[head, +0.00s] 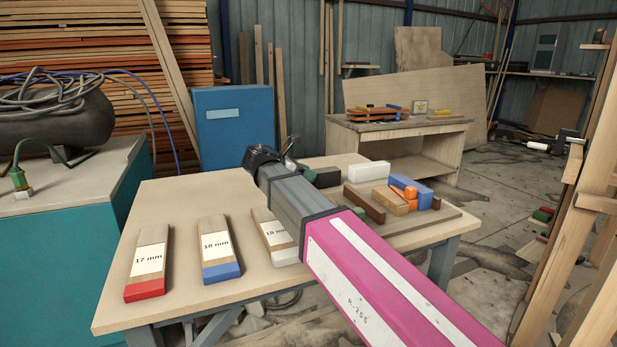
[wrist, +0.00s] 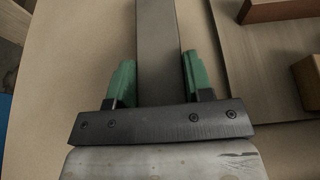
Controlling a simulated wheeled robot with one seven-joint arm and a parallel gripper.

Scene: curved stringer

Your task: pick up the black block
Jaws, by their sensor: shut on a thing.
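The black block (head: 327,177) is a long dark bar at the back of the wooden table, just beyond the end of my arm in the head view. In the wrist view the block (wrist: 159,50) looks dark grey and runs lengthwise away from me between the two green fingers. My gripper (wrist: 159,75) is shut on it, with one finger against each long side. In the head view my arm hides most of the gripper; a bit of green finger shows beside the block. I cannot tell whether the block touches the table.
A board (head: 432,222) at the table's right carries white, brown, wooden, blue and orange blocks. Labelled pieces with red (head: 147,287), blue (head: 221,270) and white ends lie at the front left. The table (head: 190,195) is bare at the back left. A blue cabinet (head: 234,145) stands behind.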

